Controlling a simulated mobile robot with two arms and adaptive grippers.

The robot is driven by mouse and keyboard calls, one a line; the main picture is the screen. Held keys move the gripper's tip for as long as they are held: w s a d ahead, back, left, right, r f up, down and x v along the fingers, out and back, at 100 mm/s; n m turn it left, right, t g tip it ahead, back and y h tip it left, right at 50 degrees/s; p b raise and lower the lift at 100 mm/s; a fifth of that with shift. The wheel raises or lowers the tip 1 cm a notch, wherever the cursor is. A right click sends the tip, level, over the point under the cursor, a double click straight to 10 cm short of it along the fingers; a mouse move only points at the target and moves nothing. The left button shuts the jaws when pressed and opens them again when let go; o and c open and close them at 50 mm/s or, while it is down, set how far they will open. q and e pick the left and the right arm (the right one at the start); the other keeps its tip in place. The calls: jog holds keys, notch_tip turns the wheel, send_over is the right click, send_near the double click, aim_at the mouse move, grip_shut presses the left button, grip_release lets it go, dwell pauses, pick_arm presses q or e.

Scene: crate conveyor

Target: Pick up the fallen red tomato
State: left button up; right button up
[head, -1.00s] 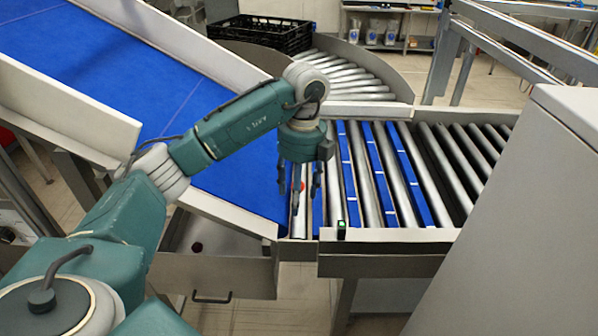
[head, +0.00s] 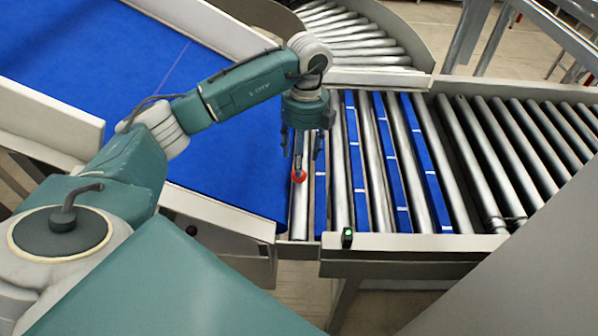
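A small red tomato (head: 299,176) lies on the metal rollers just right of the blue belt's lower end. My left gripper (head: 301,152) hangs over the rollers with its fingers pointing down. Its fingers are spread apart with nothing held between them. My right gripper is out of view.
The wide blue belt (head: 115,62) slopes down to the roller conveyor (head: 402,130). Blue strips lie between some rollers. Curved rollers (head: 345,30) are at the back.

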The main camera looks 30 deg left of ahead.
pick_arm(q)
jog(key=shift+a+f, duration=0.1)
jog(key=shift+f, duration=0.2)
notch_tip(320, 180, down, 4)
jog(key=shift+s+r+p, duration=0.15)
jog(key=shift+r+p, duration=0.1)
jog(key=shift+p, duration=1)
jog(key=shift+f, duration=0.75)
jog(key=shift+c, duration=1.2)
jog(key=c, duration=0.8)
jog(key=shift+c, duration=0.5)
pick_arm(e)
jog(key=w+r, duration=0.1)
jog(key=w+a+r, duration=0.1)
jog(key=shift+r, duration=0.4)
